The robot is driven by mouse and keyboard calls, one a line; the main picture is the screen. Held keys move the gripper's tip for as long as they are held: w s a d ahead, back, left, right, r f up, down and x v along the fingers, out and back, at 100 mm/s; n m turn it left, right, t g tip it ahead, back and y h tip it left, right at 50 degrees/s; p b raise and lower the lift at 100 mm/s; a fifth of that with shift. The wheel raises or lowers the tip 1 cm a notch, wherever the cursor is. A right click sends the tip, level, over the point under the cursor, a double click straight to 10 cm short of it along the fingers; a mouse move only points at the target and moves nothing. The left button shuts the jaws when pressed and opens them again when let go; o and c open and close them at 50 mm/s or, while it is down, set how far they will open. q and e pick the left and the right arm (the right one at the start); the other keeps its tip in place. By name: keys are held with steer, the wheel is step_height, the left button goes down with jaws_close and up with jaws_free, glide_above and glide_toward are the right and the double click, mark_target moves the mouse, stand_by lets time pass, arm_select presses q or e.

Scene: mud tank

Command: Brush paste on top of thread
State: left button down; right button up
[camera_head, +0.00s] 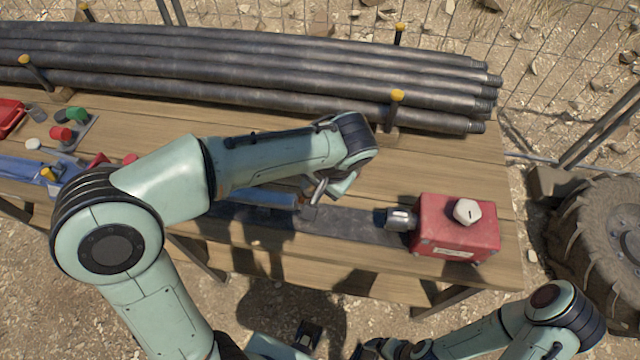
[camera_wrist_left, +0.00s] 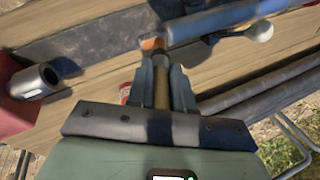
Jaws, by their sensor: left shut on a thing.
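My left gripper (camera_head: 335,188) is over the workbench, left of the red box. It is shut on a slim brown handle, seen in the left wrist view (camera_wrist_left: 161,90), that I take for the brush; an orange-brown tip (camera_wrist_left: 152,43) shows beyond the fingers. In the head view a small grey piece (camera_head: 309,212) shows below the gripper. A metal pipe end (camera_head: 400,218), probably the thread, sticks out of the red box (camera_head: 462,238) toward the left; it is also in the left wrist view (camera_wrist_left: 36,80), apart from the brush. No paste is clearly visible. My right arm is at lower right, its fingers unclear.
A blue bar (camera_head: 262,198) lies left of the gripper along a dark strip (camera_head: 352,225). Several long steel pipes (camera_head: 250,78) lie along the bench's back, between yellow-topped posts. Red and green items (camera_head: 75,125) crowd the left. The bench's front right (camera_head: 400,262) is bare.

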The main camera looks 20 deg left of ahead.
arm_select(q)
steer(key=shift+s+a, duration=0.1)
steer(key=shift+a, duration=0.2)
steer(key=shift+d, duration=0.45)
steer(key=shift+w+d, duration=0.3)
steer(key=shift+d, duration=0.45)
arm_select(e)
steer(key=shift+w+r, duration=0.15)
steer(key=shift+r, duration=0.1)
arm_select(q)
steer(key=shift+r+p, duration=0.1)
steer(key=shift+p, duration=0.2)
steer(key=shift+r+p, duration=1.85)
steer(key=shift+r, duration=1.15)
steer(key=shift+w+f, duration=0.1)
arm_select(e)
steer(key=w+r, duration=0.2)
steer(key=r, duration=0.1)
steer(key=w+r, duration=0.1)
steer(key=shift+r, duration=0.3)
